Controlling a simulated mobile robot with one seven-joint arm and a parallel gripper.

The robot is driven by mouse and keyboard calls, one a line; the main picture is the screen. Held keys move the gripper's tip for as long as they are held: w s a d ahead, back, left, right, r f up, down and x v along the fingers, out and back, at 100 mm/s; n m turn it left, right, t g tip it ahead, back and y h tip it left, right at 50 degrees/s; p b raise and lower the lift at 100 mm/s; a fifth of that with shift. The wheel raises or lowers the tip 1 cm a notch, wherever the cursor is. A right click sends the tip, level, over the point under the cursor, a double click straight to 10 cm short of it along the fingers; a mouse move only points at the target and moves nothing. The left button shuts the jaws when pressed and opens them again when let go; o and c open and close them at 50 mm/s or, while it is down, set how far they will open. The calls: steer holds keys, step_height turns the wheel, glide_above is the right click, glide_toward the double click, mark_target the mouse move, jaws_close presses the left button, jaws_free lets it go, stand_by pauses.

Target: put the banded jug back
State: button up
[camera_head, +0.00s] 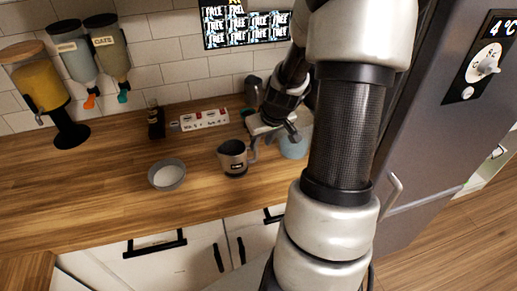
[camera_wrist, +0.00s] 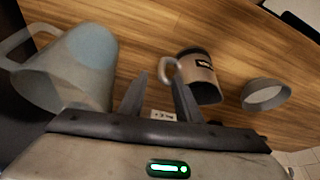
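A grey jug (camera_head: 233,160) with a dark end band and a dark label stands on the wooden counter, its handle to the right. It also shows in the wrist view (camera_wrist: 202,72), with its handle close to the right fingertip. A pale blue-grey jug (camera_head: 293,148) stands to its right, partly hidden by my arm. It is large at the left of the wrist view (camera_wrist: 75,68). My gripper (camera_wrist: 158,80) is open, its fingers apart with nothing seen between them. In the head view my gripper (camera_head: 272,126) is above the counter, between the two jugs.
A grey bowl (camera_head: 167,176) sits left of the grey jug. A tall grey fridge (camera_head: 435,110) is at the right. The counter's left front is clear.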

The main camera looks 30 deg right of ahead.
steer(key=v, duration=0.4)
steer(key=shift+s+r, duration=0.1)
steer(key=shift+r, duration=0.2)
steer(key=shift+a, duration=0.1)
